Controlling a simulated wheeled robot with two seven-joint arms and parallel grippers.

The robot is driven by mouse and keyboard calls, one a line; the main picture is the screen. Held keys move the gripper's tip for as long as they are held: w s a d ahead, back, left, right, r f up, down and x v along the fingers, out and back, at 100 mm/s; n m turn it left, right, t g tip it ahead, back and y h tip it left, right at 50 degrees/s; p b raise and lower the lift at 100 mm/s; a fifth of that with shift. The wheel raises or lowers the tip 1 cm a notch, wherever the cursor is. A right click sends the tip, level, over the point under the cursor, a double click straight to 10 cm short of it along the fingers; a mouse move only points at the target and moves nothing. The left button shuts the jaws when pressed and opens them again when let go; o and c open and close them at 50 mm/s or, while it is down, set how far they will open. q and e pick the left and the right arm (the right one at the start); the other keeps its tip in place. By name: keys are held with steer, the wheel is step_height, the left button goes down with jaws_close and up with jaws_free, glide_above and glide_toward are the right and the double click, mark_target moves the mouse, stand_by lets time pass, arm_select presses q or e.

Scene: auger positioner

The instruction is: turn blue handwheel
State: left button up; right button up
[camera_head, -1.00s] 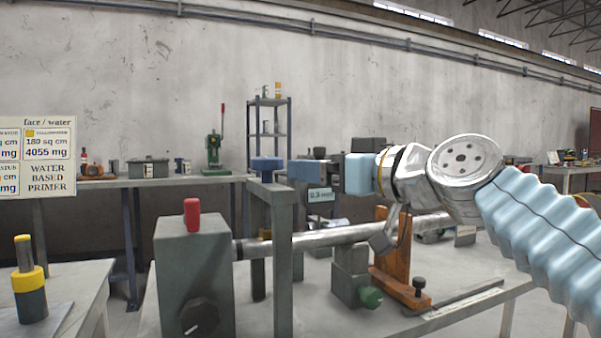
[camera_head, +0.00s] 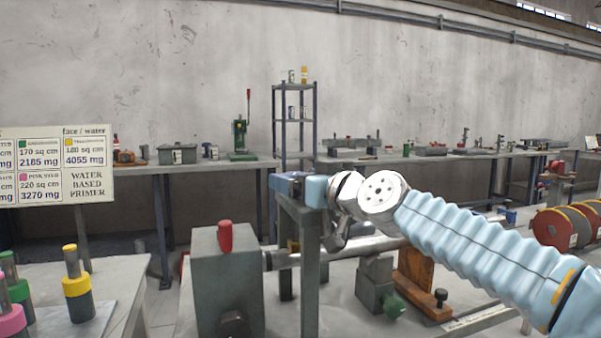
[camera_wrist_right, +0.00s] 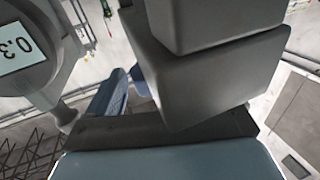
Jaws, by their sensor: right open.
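My right gripper (camera_head: 286,184) reaches in from the right at the top of the grey upright frame (camera_head: 310,262). It is open. Blue parts show at its tip, but I cannot tell finger from handwheel there, and no full blue wheel rim is visible. The right wrist view shows a slim blue part (camera_wrist_right: 108,96) beside large grey blocks (camera_wrist_right: 205,85), close in front of the dark gripper base. A grey housing with a display reading 0.3 (camera_wrist_right: 22,45) is at the upper left there. Contact cannot be made out. My left gripper is not in view.
A grey block with a red knob (camera_head: 225,236) stands left of the frame. Yellow and pink banded posts (camera_head: 77,285) stand at lower left.

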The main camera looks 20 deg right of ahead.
steer(key=c, duration=1)
steer(key=shift+d+h, duration=0.1)
steer(key=shift+h, duration=0.2)
